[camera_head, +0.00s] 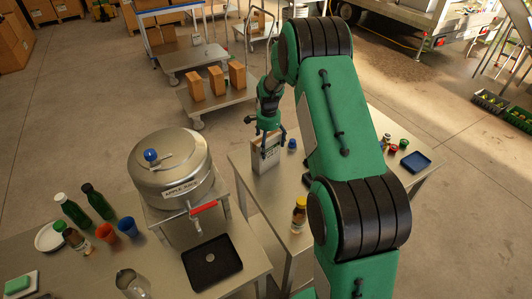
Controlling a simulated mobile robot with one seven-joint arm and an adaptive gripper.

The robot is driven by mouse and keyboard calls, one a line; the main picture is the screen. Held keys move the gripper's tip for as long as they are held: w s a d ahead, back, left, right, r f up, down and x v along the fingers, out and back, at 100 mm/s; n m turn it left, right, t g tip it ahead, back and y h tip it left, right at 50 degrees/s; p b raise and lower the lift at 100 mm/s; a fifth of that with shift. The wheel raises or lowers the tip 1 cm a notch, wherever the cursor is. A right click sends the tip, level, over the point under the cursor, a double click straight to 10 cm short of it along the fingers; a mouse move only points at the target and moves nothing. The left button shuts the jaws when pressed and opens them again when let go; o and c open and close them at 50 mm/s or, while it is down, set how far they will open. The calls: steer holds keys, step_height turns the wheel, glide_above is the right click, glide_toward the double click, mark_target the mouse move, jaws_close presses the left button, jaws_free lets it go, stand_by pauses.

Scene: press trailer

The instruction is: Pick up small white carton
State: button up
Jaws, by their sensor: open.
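A small white carton (262,158) stands upright on the metal table (257,191) in the middle of the head view, near that table's left edge. My gripper (267,135) is open, pointing down at the carton's top. Its fingers appear to lie on either side of the upper part of the carton. I cannot tell whether they touch it. The gripper partly hides the carton's top.
A blue cap (292,144) is close to the carton's right. A brown bottle with a yellow cap (299,213) stands nearer. A large steel juice tank (172,170) with a red-handled tap is on the left. A blue tray (415,162) lies right of my arm.

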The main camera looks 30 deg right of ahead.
mark_target(268, 153)
steer(key=shift+f, duration=2.55)
steer(key=shift+c, duration=0.2)
steer(key=c, duration=1.7)
steer(key=shift+w+r, duration=0.1)
steer(key=shift+w, duration=0.05)
steer(key=shift+c, duration=0.6)
steer(key=shift+r, duration=0.1)
